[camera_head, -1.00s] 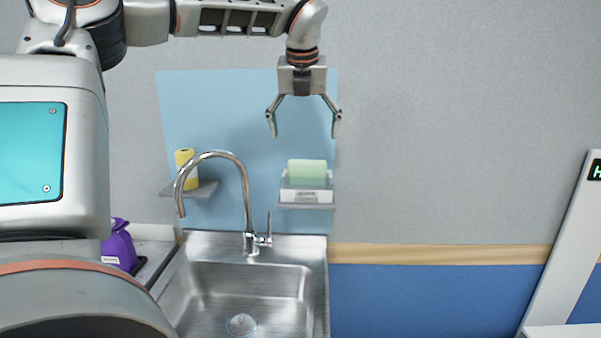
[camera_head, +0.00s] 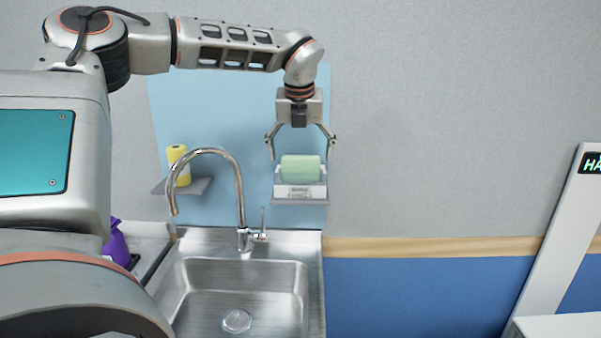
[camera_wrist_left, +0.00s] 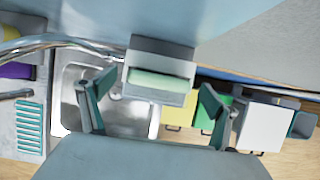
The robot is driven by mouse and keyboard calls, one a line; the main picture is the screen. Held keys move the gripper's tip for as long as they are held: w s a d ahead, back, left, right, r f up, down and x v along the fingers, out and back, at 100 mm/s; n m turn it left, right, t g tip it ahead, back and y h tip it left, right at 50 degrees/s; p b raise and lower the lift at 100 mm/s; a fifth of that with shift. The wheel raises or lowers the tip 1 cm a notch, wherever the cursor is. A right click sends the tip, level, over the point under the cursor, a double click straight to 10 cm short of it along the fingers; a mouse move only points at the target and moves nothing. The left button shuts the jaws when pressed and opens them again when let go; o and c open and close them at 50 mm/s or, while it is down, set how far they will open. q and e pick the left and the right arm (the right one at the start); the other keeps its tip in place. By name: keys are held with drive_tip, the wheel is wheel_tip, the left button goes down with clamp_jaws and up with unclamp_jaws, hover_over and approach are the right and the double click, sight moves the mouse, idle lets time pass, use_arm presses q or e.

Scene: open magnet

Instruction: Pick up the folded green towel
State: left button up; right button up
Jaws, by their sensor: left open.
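The folded green towel (camera_head: 301,168) is a pale green bundle in a white labelled holder (camera_head: 300,191) on a small grey wall shelf above the sink's right side. My left gripper (camera_head: 301,154) points down from above, its two fingers spread on either side of the towel's upper part. It is open and holds nothing. In the left wrist view the towel (camera_wrist_left: 158,80) lies between the two open fingers (camera_wrist_left: 152,105), with room on both sides. Whether a finger touches the towel cannot be told. My right gripper is not in view.
A curved metal faucet (camera_head: 238,190) rises left of the towel, over the steel sink (camera_head: 240,290). A yellow roll (camera_head: 178,165) stands on another wall shelf (camera_head: 190,187). A purple bottle (camera_head: 116,247) sits at the left. The wall right of the shelf is clear.

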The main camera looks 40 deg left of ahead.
use_arm(q)
drive_tip(key=c, duration=0.8)
drive_tip(key=shift+c, duration=0.2)
wheel_tip(320, 180, up, 26)
drive_tip(key=p, duration=0.2)
drive_tip(key=shift+f+p, duration=0.25)
drive_tip(key=shift+p, duration=0.05)
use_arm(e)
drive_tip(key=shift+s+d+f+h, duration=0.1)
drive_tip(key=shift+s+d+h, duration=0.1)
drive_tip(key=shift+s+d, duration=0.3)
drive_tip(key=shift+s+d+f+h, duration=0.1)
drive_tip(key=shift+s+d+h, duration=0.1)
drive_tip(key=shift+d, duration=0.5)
